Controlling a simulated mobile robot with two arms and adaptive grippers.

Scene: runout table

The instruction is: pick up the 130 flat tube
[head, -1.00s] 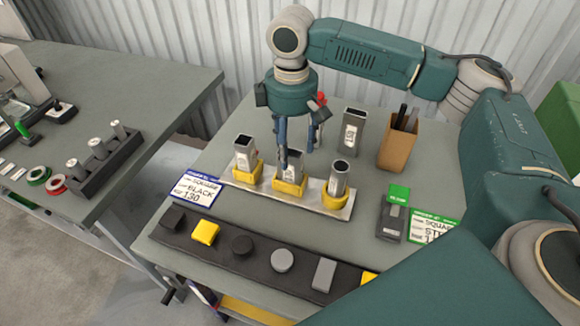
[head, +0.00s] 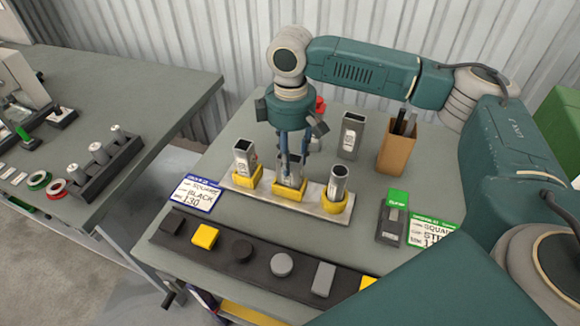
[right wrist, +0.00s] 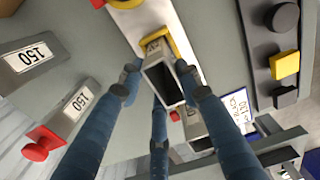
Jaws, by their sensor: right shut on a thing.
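A metal tube with an open rectangular mouth (head: 290,178) stands in the middle yellow socket (head: 289,192) of a light plate. My right gripper (head: 294,158) reaches down from above and its fingers are closed around this tube. In the right wrist view the tube's dark mouth (right wrist: 163,84) lies between the blue fingers of the right gripper (right wrist: 158,92), with the yellow socket (right wrist: 158,40) below. Its label is too small and partly covered to read, so I cannot tell its number. My left gripper is not in view.
A square tube (head: 243,158) and a round-mouthed tube (head: 337,184) stand in sockets on either side. Behind are another tube (head: 351,138) and a brown box (head: 396,150) with dark bars. A strip of caps (head: 219,248) lies in front. Labels (head: 196,192) lie at the left.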

